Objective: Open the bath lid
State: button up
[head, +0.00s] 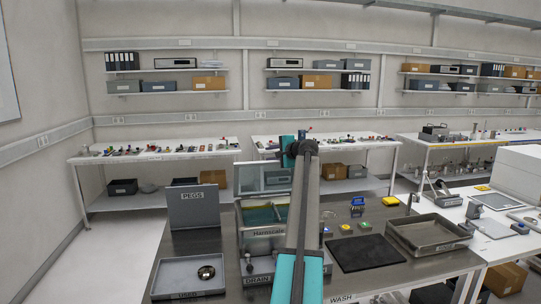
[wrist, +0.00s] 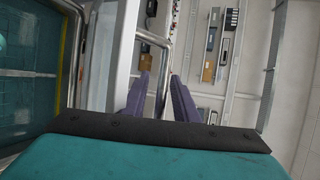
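The metal bath (head: 262,243) stands on the steel bench, with teal liquid showing inside its open top. Its lid (head: 250,178), a pale framed panel, stands raised at the back of the bath; my arm hides its right part. In the wrist view, my gripper (wrist: 162,75) has its two purple fingers on either side of a shiny bar handle (wrist: 152,38) beside the pale lid frame (wrist: 118,75). A gap shows between the fingers and part of the bar, so they look open around it. Whether one finger touches it is unclear. In the head view, the fingertips are hidden.
A grey PEGS panel (head: 194,207) and tray (head: 188,276) with a round dark item stand left of the bath. Right are small coloured blocks, a black mat (head: 365,253) and an empty metal tray (head: 428,236). Cluttered benches line the back wall.

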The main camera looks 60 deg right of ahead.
jog(key=s+r, duration=0.1)
jog(key=r, duration=0.1)
jog(key=s+r+p, duration=0.1)
jog(key=s+r, duration=0.1)
jog(key=r, duration=0.1)
jog(key=s+r+p, duration=0.1)
jog(key=r, duration=0.1)
jog(key=shift+s+a+r, duration=0.15)
jog(key=shift+s+r, duration=0.05)
jog(key=shift+s, duration=0.2)
jog(key=shift+s+r+p, duration=0.1)
jog(key=shift+p, duration=0.25)
dwell(0.4)
jog(key=shift+s+a+r+p, duration=0.1)
jog(key=shift+s+r+p, duration=0.2)
jog(key=shift+s+r, duration=0.4)
jog(key=shift+s+r+p, duration=0.35)
jog(key=shift+s+r, duration=0.1)
jog(key=shift+r, duration=0.45)
jog(key=shift+s+a+r+p, duration=0.1)
jog(key=shift+s+r+p, duration=0.2)
jog(key=shift+s+r, duration=0.4)
jog(key=shift+r, duration=0.1)
jog(key=b+v, duration=0.5)
jog(key=v, duration=0.8)
jog(key=shift+s+a, duration=0.15)
jog(key=shift+s, duration=0.1)
jog(key=shift+c, duration=0.3)
